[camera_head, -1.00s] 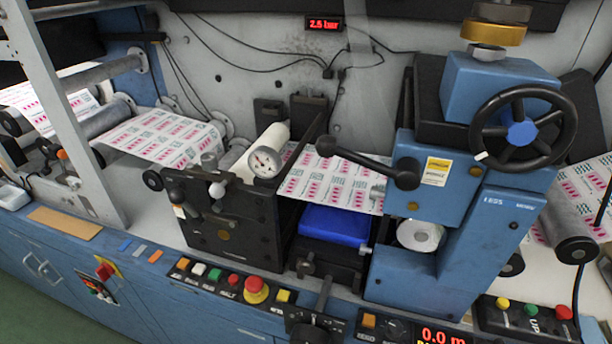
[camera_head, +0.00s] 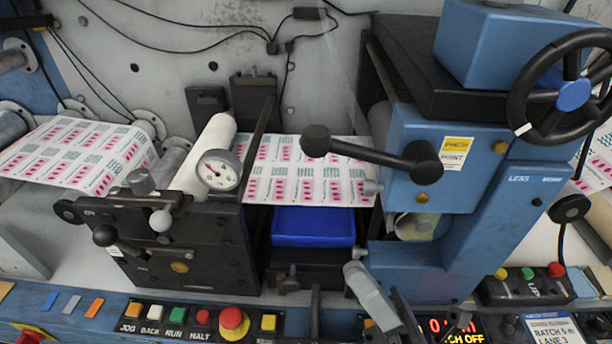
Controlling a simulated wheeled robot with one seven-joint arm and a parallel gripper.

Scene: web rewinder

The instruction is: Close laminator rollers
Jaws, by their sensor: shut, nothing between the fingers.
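A blue press unit (camera_head: 440,240) stands right of centre, with a yellow label. A black lever (camera_head: 365,152) with a ball end points left from its front, tilted slightly up. No readable label tells which unit is the laminator. The gap between rollers is hidden. My gripper (camera_head: 356,272) is shut and empty, low in front of the blue unit, below the black lever and apart from it.
A printed web (camera_head: 310,170) runs between the units, above a blue block (camera_head: 313,227). A black handwheel (camera_head: 570,95) is at upper right. A button panel (camera_head: 190,318) with a red stop button (camera_head: 233,319) lines the front edge.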

